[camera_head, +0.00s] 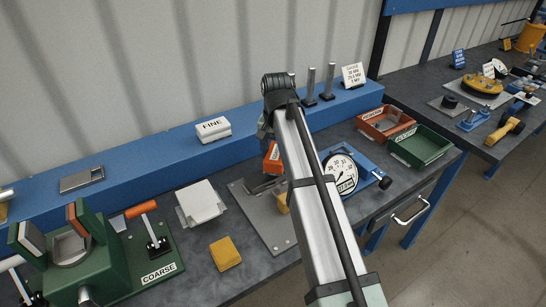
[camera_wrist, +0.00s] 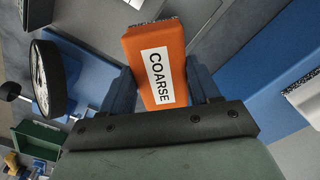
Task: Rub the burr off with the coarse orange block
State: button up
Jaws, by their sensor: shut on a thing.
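The coarse orange block (camera_wrist: 158,45) is held between the two blue fingers of my gripper (camera_wrist: 160,88) in the wrist view, its white "COARSE" label facing the camera. In the head view part of the orange block (camera_head: 272,156) shows just left of my arm, above a grey plate (camera_head: 262,236) on the bench. My arm hides much of the plate and whatever sits on it. A grey metal part (camera_head: 264,184) shows just under the block. I cannot tell whether the block touches it, and no burr can be made out.
A white block marked "FINE" (camera_head: 213,129) sits on the blue ledge. A dial gauge (camera_head: 341,172) stands close right of my arm, with red (camera_head: 386,122) and green (camera_head: 420,146) bins beyond. A green "COARSE" fixture (camera_head: 101,262), a yellow block (camera_head: 225,253) and a white box (camera_head: 200,203) are left.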

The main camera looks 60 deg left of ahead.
jog(key=shift+r, duration=2.8)
